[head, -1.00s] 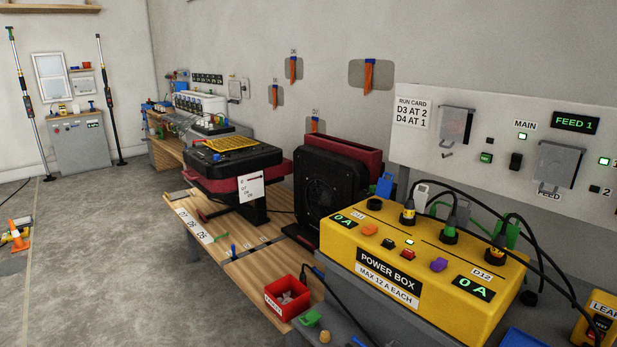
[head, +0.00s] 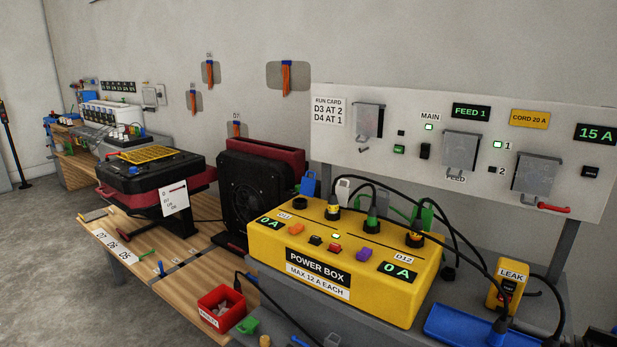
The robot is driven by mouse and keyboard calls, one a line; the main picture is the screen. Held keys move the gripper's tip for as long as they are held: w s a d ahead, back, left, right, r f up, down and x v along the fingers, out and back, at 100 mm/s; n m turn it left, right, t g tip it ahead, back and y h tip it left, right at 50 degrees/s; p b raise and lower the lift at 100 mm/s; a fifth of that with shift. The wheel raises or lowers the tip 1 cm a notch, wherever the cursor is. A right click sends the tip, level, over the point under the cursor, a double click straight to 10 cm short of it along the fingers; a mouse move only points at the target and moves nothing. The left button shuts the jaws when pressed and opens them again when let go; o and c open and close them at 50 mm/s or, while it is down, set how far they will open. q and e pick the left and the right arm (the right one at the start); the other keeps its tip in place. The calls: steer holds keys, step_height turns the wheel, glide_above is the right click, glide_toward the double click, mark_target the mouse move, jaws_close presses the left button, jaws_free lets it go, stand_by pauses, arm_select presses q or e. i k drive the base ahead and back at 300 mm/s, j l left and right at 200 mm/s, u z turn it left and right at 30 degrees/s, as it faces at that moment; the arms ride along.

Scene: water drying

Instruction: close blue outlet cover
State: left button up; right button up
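The blue outlet cover (head: 309,183) stands upright at the back left of the yellow power box (head: 345,285), so it looks open. A black round outlet (head: 300,203) sits in front of it on the box top, with no plug seen in it. To its right, a white cover (head: 343,189) and a green cover (head: 426,216) also stand raised. Black cords with plugs (head: 372,224) run to the other outlets. Neither of my grippers shows in the head view.
A dark fan unit (head: 255,195) stands close behind the box at left. A red bin (head: 222,308) is on the bench at front left. The grey floor at left is open.

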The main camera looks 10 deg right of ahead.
mark_target(307, 185)
steer(key=i+j+z, duration=0.15)
steer(key=i+j, duration=0.7)
